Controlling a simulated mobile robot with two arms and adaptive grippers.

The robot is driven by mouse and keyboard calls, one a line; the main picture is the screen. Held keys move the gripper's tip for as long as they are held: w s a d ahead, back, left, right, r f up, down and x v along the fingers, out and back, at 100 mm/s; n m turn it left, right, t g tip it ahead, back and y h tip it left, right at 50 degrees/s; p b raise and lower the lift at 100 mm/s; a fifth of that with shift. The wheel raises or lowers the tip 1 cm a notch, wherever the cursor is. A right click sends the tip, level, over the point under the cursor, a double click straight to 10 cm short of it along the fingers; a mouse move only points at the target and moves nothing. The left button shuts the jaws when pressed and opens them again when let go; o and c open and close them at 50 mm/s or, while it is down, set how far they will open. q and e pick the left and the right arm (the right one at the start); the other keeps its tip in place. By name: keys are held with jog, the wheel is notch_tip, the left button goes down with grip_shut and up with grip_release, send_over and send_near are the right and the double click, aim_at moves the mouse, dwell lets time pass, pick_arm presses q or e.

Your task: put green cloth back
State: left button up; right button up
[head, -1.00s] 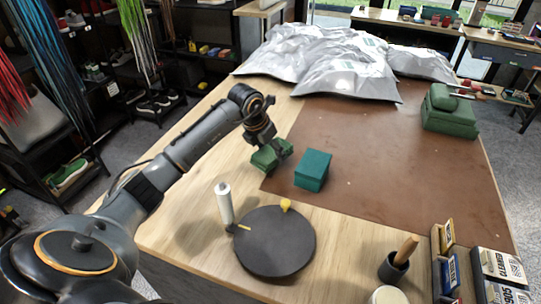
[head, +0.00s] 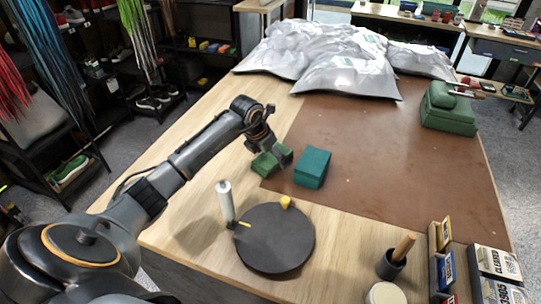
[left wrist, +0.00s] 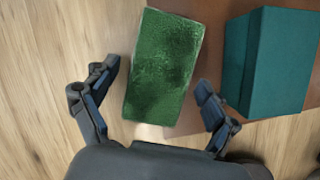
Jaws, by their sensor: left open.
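The green cloth (head: 262,166) is a folded, fuzzy block at the left edge of the brown mat (head: 400,150). In the left wrist view the cloth (left wrist: 163,70) lies between my open fingers, with a gap on each side. My left gripper (head: 270,154) is over the cloth in the head view and hides part of it. It also shows in the left wrist view (left wrist: 156,76), with its fingers spread. A teal box (head: 313,168) stands just right of the cloth. My right gripper is not in view.
A black round turntable (head: 275,240) and a white bottle (head: 225,201) stand nearer on the wooden table. A green stack (head: 448,112) is at the mat's right, silvery bags (head: 345,72) at the back. A dark cup (head: 391,264) and small boxes (head: 495,262) are front right.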

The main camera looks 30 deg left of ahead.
pick_arm(q)
jog(key=shift+r, duration=0.2)
jog(key=b+v, duration=0.2)
jog(key=v, duration=1)
